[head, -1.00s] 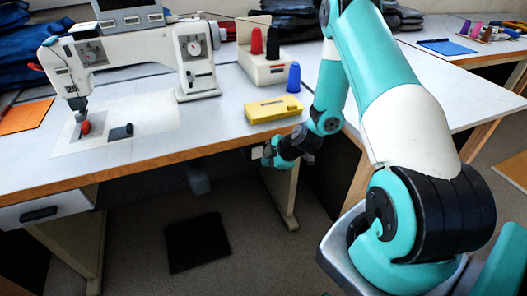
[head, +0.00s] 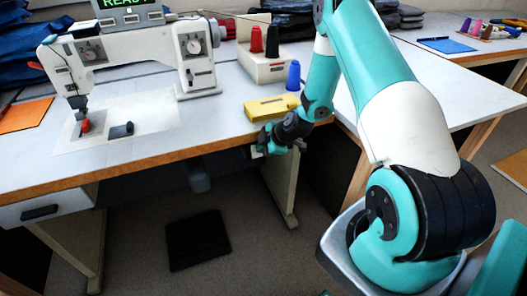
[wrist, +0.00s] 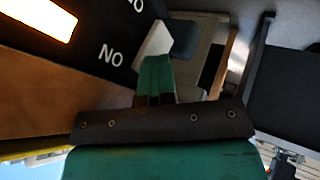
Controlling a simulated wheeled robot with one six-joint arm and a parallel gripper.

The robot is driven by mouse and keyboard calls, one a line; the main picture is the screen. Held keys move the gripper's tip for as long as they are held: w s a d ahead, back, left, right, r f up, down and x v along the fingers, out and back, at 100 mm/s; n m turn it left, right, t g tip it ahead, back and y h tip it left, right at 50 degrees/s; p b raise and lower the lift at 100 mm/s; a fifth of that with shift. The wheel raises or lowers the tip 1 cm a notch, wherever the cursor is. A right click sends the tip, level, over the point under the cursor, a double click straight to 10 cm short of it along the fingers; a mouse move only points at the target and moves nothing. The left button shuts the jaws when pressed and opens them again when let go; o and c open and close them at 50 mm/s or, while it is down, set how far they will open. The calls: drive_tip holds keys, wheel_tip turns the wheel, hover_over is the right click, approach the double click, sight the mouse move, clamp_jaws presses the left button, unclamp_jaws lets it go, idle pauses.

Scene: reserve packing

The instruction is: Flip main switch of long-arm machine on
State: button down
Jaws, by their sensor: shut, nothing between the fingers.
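The white long-arm machine (head: 130,55) stands on the left table. A display (head: 128,4) above it shows green letters, cut off by the frame, that seem to read READY. My gripper (head: 262,148) is at the table's front edge, below the yellow box. In the wrist view my gripper (wrist: 155,60) is shut and empty, its tip beside a black panel (wrist: 85,50). The panel carries upside-down white lettering, ON, and a brightly lit rectangle (wrist: 40,15), perhaps the switch. I cannot tell whether the tip touches the panel.
A yellow box (head: 272,107) and blue spool (head: 293,75) sit near the table's right end. A spool stand (head: 265,65) is behind them. A table leg (head: 280,190) is below my gripper. A black pedal (head: 197,240) lies on the floor.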

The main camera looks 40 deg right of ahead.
drive_tip(key=shift+w+r, duration=0.1)
drive_tip(key=shift+r+p, duration=0.4)
drive_tip(key=shift+r, duration=0.35)
drive_tip(key=v, duration=1.2)
drive_tip(key=shift+s+a+b, duration=0.2)
drive_tip(key=shift+a+b, duration=0.1)
drive_tip(key=shift+a, duration=0.1)
